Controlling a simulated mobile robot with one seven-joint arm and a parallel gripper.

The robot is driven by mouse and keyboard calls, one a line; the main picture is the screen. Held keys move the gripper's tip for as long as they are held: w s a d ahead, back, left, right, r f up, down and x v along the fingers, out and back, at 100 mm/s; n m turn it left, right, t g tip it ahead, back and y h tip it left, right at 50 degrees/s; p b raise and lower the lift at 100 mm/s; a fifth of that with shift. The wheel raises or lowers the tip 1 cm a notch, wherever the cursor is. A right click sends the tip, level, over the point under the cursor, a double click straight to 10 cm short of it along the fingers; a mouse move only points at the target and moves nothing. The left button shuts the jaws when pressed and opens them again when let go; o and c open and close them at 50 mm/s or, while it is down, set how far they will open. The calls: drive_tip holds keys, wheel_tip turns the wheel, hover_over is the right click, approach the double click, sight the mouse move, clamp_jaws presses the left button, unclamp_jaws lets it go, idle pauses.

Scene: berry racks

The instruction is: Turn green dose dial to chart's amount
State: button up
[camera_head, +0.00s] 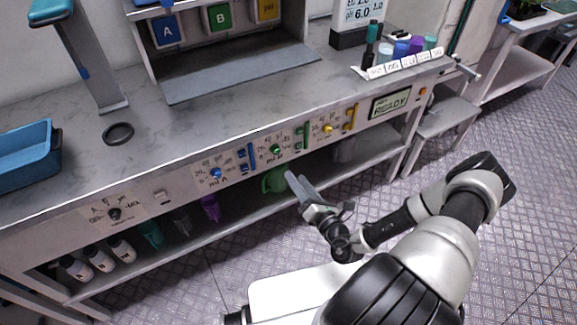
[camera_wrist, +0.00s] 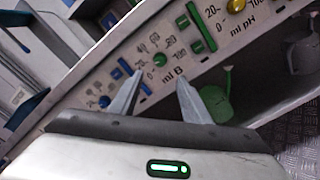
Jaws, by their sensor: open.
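The green dose dial (camera_head: 276,150) sits on the front panel of the bench, between a blue dial (camera_head: 215,173) and a yellow dial (camera_head: 327,128). In the wrist view the green dial (camera_wrist: 160,59) shows above and between my fingertips, with "ml B" printed below it and a number scale around it. My gripper (camera_head: 289,174) is open and empty, its fingers pointing at the panel just below the green dial, apart from it. The gripper also shows in the wrist view (camera_wrist: 158,85). The dial's exact setting is too small to read. I cannot make out a dosing chart.
Blue, green and yellow slide gauges sit beside the dials. A display (camera_head: 391,102) reads "READY". A green watering can (camera_head: 275,180) and several bottles stand on the shelf below. A blue tray (camera_head: 27,156) and a black ring (camera_head: 118,133) lie on the benchtop.

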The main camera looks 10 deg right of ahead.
drive_tip(key=v, duration=0.5)
drive_tip(key=shift+s, duration=0.25)
